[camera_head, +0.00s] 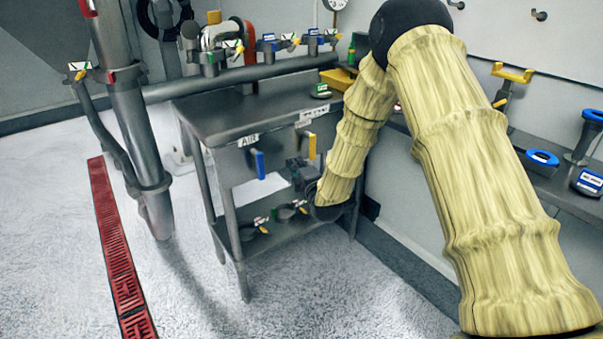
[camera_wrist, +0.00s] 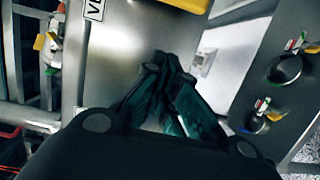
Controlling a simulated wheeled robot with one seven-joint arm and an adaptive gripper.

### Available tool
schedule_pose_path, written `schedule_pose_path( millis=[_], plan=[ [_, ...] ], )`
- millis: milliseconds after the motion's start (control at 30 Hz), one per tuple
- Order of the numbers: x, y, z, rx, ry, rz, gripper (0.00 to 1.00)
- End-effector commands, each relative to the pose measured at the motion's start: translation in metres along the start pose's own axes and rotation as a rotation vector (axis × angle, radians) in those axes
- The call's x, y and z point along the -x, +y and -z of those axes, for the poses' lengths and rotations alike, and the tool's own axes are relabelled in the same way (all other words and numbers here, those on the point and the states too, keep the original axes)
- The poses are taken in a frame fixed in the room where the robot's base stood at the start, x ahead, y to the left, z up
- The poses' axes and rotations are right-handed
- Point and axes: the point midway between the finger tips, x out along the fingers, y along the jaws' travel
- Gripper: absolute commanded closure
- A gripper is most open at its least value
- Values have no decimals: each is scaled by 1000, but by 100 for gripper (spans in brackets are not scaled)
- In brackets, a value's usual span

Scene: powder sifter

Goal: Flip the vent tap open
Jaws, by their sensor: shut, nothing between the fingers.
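The vent tap's yellow lever (camera_head: 312,146) hangs down on the front panel of the grey metal bench, below a white label (camera_head: 303,123) too small to read in full. In the wrist view the yellow lever (camera_wrist: 188,4) is cut off at the top edge, beside a label starting with "V" (camera_wrist: 95,9). My gripper (camera_head: 300,165) is in front of the panel, just below and left of the lever. In the wrist view my gripper (camera_wrist: 168,62) has its dark fingers together and empty, with the tips a little short of the lever; contact cannot be seen.
A blue lever (camera_head: 259,164) under the "AIR" label (camera_head: 248,140) hangs left of the yellow one. A lower shelf (camera_head: 245,245) with small tagged valves lies beneath; two round fittings (camera_wrist: 284,69) show at right in the wrist view.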

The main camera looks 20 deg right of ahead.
Motion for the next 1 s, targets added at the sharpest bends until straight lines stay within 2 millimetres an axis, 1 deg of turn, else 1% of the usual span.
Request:
schedule_pose_path(
  millis=[67,100,200,400,567,1000],
  plan=[
    [-14,0,-1,-1,-1,-2,100],
    [-13,-1,-8,-2,-3,0,100],
    [-15,0,-19,-2,-3,-1,100],
    [-19,0,-34,-1,-1,-1,100],
    [-20,0,-38,0,0,0,100],
    [-21,-1,-41,6,-2,-2,100]
  ],
)
